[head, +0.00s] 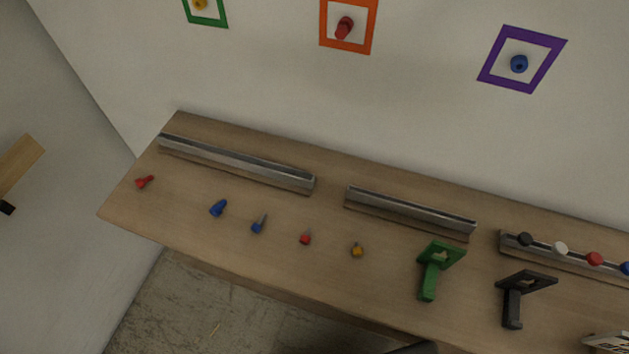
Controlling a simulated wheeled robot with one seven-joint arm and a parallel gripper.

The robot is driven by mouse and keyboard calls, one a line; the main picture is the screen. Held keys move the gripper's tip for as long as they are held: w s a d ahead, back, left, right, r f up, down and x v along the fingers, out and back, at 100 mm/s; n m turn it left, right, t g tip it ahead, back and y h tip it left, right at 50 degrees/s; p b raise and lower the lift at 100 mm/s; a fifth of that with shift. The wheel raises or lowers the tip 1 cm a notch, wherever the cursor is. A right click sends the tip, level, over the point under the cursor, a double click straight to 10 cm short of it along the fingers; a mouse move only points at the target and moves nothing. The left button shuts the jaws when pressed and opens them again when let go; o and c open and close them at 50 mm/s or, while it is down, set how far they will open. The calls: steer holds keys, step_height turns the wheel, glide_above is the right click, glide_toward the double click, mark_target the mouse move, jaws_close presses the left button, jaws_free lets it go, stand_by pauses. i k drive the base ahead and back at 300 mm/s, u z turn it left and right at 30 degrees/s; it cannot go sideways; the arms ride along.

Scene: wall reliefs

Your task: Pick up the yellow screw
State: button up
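The yellow screw (357,250) lies on the wooden table (330,290) in the head view, right of the middle. It is small, with an orange-yellow head and little of its shaft showing. It lies right of a red screw (305,238) and left of a green stand-like tool (432,270), apart from both. My gripper is not in view. A dark shape at the bottom edge may be part of my arm, but I cannot tell.
Grey rails (410,212) run behind. A black tool (518,297) stands right. Coloured frames (347,48) hang on the wall. Table around the yellow screw is clear.

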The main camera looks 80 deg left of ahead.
mark_target(358, 250)
steer(key=z, duration=1.25)
steer(key=i, duration=1.35)
steer(key=u, duration=5.1)
steer(key=i, duration=0.5)
steer(key=u, duration=0.05)
